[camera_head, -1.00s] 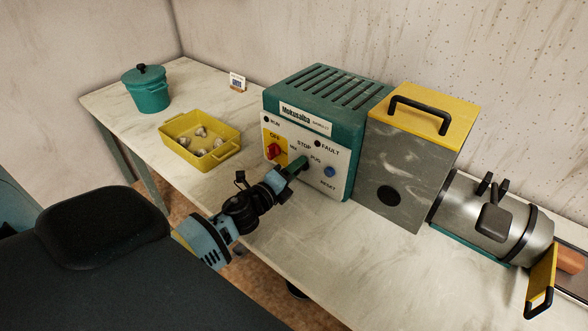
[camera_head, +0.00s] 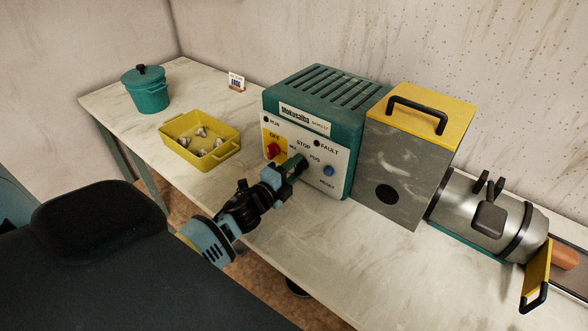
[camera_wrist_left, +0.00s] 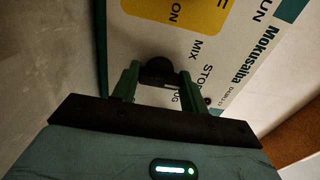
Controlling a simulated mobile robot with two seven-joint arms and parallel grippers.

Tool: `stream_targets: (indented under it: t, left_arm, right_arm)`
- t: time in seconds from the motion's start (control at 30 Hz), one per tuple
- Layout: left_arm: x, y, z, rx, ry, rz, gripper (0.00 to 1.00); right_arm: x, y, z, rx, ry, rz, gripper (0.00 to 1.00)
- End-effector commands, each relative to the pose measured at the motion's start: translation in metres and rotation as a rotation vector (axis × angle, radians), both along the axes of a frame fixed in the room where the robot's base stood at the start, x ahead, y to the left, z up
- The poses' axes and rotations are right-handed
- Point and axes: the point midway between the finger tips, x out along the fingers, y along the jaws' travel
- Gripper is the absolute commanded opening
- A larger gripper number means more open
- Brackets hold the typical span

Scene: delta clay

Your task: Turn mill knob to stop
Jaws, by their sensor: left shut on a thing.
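The mill control box (camera_head: 312,135) is teal with a white front panel marked MIX, STOP and PUG. Its black knob (camera_wrist_left: 158,70) shows in the left wrist view between my fingers, near those labels. In the head view the knob is hidden behind my gripper. My left gripper (camera_head: 294,167) is at the panel, and its two green fingers (camera_wrist_left: 157,84) are shut on the knob from both sides. I cannot tell which label the knob points to. My right gripper is not in view.
A red switch (camera_head: 273,151) on a yellow plate and a blue RESET button (camera_head: 329,170) flank the knob. A grey box with yellow lid (camera_head: 425,107) and a metal barrel (camera_head: 485,225) stand right. A yellow tray (camera_head: 228,150) and teal pot (camera_head: 147,93) are left.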

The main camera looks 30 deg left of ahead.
Motion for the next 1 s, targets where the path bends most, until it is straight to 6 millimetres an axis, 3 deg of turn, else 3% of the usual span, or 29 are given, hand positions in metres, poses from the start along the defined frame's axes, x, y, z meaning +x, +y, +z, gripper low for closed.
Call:
stream_targets:
  t: [0.1,0.13,0.3,0.67,1.0]
  left_arm:
    - [0.0,0.0,0.0,0.001,0.001,0.001,0.21]
    - [0.0,0.0,0.0,0.001,0.001,0.001,0.45]
    - [0.0,0.0,0.0,0.001,0.001,0.001,0.65]
    - [-0.005,0.001,-0.001,0.002,0.001,0.001,0.65]
    - [-0.051,0.004,-0.002,0.001,0.004,0.0,0.65]
  right_arm:
    - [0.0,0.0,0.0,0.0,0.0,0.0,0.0]
    - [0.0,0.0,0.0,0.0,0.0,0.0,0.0]
    - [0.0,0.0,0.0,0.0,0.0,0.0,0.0]
    - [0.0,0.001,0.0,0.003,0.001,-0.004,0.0]
    - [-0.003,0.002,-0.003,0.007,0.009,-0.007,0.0]
